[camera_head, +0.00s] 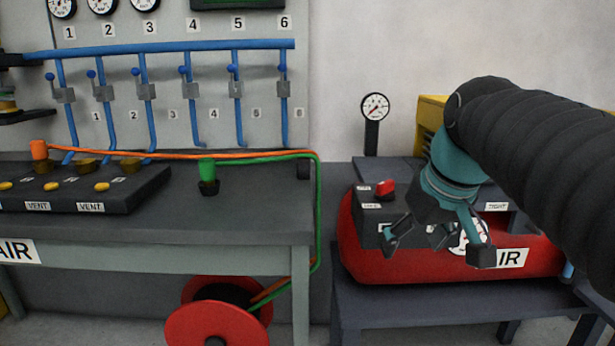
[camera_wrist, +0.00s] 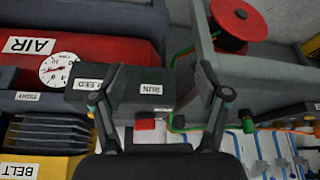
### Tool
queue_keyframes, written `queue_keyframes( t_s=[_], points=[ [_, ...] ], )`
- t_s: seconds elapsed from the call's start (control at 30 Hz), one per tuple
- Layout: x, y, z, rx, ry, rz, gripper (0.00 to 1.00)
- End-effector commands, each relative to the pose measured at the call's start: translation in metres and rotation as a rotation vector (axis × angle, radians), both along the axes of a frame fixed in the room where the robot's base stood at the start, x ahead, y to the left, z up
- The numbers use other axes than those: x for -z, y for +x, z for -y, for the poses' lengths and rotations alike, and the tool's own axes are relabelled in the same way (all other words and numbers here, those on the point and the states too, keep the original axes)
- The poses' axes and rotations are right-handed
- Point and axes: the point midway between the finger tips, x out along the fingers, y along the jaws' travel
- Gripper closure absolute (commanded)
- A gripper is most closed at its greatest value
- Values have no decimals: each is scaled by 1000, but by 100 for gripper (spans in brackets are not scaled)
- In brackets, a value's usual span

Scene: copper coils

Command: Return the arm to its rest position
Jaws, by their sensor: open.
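My gripper (camera_head: 437,238) is open and empty in the head view, in front of the red air compressor (camera_head: 365,255). My dark arm comes in from the right edge. In the wrist view my gripper's two fingers (camera_wrist: 165,85) stand wide apart with nothing between them. Beyond the fingers, the control box (camera_wrist: 95,75) with its BLEED and RUN labels shows, and a red switch (camera_wrist: 145,124) is on it. The red switch also shows in the head view (camera_head: 386,188), just left of my gripper. I cannot tell if the fingers touch the compressor.
A grey bench (camera_head: 200,228) on the left bears a valve block (camera_head: 80,190) and a green fitting (camera_head: 207,168). A red hose reel (camera_head: 215,325) sits below it. Blue pipes (camera_head: 180,48) run along the wall panel. A gauge (camera_head: 375,107) stands behind the compressor.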

Motion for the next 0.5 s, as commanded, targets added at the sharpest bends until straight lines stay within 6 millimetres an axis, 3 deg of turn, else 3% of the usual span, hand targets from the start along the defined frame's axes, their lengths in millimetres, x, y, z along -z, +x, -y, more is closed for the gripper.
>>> queue_keyframes(
  t_s=[0.03, 0.3, 0.5],
  points=[
    [16, -15, -2, 22, -1, 4, 25],
    [108, -81, -3, 150, 2, 42, 25],
    [158, -112, -2, 202, 6, 63, 25]
  ],
)
